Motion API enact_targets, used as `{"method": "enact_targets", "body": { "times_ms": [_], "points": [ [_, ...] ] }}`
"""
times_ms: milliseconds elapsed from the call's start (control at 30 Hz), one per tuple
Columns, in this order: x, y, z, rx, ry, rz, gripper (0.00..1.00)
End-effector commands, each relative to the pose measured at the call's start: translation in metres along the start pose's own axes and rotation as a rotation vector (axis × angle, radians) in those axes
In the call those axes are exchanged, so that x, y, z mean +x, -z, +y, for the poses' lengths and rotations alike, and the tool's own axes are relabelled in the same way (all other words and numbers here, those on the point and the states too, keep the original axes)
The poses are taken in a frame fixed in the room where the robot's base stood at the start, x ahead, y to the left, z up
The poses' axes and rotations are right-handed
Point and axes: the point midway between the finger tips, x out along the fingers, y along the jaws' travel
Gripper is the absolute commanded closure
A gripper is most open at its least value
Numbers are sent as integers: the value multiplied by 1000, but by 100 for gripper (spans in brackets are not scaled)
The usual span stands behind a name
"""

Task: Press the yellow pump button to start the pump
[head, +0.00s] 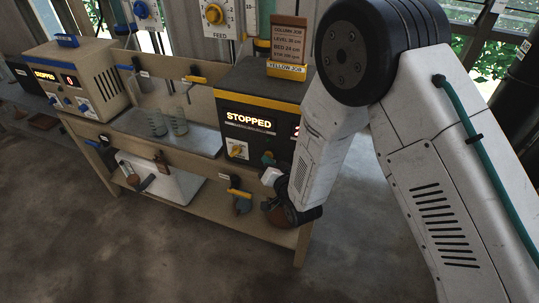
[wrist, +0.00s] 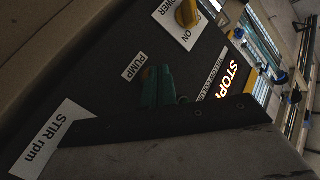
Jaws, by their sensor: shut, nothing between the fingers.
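The yellow-striped black pump unit (head: 262,114) stands on the bench in the head view, and its display reads STOPPED. In the wrist view its panel has a PUMP label (wrist: 134,66) and a yellow power knob (wrist: 187,12). My gripper (wrist: 158,88) has teal fingertips, shut and empty, close to the panel just beside the PUMP label. It also shows in the head view (head: 268,158), low at the panel's right part. The fingers cover the spot by the label, so the pump button is mostly hidden. I cannot tell whether they touch it.
A second, beige unit (head: 80,78) with a STOPPED display stands at the left of the bench. Two glass beakers (head: 158,124) stand on the tray between. A job sign (head: 288,45) stands on the black unit. A STIR rpm label (wrist: 52,138) is near my gripper.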

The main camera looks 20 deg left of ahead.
Motion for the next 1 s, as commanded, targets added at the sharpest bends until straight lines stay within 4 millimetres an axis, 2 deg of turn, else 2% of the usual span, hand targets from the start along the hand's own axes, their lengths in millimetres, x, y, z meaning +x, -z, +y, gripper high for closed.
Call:
{"method": "enact_targets", "body": {
  "times_ms": [433, 1000],
  "points": [
    [4, 3, 2, 0, 0, 2, 100],
    [-4, -3, -4, 0, 1, -1, 100]
  ]
}}
